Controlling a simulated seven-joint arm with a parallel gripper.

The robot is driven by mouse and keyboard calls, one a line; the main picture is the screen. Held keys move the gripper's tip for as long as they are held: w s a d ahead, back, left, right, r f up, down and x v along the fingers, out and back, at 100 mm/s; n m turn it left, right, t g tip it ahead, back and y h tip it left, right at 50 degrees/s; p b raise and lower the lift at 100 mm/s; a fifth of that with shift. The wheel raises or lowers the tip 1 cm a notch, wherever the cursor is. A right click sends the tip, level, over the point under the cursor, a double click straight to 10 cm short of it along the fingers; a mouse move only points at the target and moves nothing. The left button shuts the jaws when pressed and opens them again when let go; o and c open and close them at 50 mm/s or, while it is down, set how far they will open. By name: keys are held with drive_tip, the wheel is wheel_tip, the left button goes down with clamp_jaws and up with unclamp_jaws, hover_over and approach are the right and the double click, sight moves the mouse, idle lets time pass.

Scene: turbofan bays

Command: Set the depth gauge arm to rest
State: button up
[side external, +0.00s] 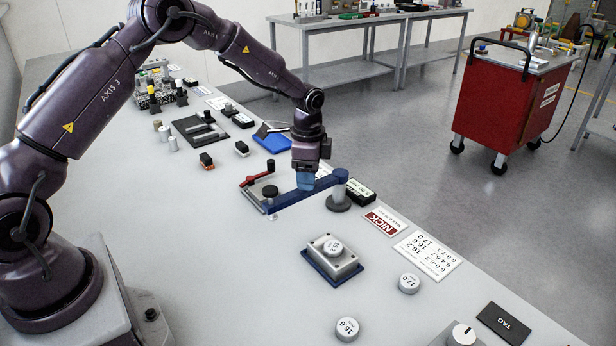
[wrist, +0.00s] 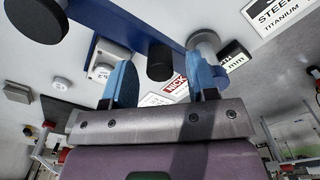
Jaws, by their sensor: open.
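The depth gauge arm, a blue bar (side external: 292,198), reaches left from a grey post (side external: 340,190) over a grey plate (side external: 258,198). In the wrist view the blue bar (wrist: 125,22) crosses the top, with the post (wrist: 206,45) at its right. A black cylindrical knob (wrist: 160,62) on the bar shows between my blue fingertips. My gripper (side external: 305,182) points down at the bar's middle; it also shows in the wrist view (wrist: 161,82). Its fingers stand apart, one each side of the knob. Whether either finger touches the knob cannot be told.
A red lever (side external: 257,177) and a black knob (side external: 270,190) are by the plate. A block on a blue base (side external: 333,262) with a marked disc stands nearer the camera. A black-and-green display (side external: 361,193) sits behind the post.

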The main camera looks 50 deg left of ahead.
wheel_tip(320, 180, up, 12)
idle(0.3)
drive_tip(key=s+d+r+n+t, duration=0.2)
drive_tip(key=s+r+n, duration=0.1)
drive_tip(key=s, duration=0.6)
drive_tip(key=s+d+r+n+t, duration=0.1)
drive_tip(key=s+d+r+n, duration=0.2)
drive_tip(key=s, duration=0.7)
drive_tip(key=s+d+r+n+t, duration=0.2)
drive_tip(key=s+r, duration=0.4)
drive_tip(key=s, duration=0.4)
drive_tip(key=shift+d+n+t, duration=0.3)
drive_tip(key=shift+d+n, duration=0.2)
drive_tip(key=shift+r, duration=0.1)
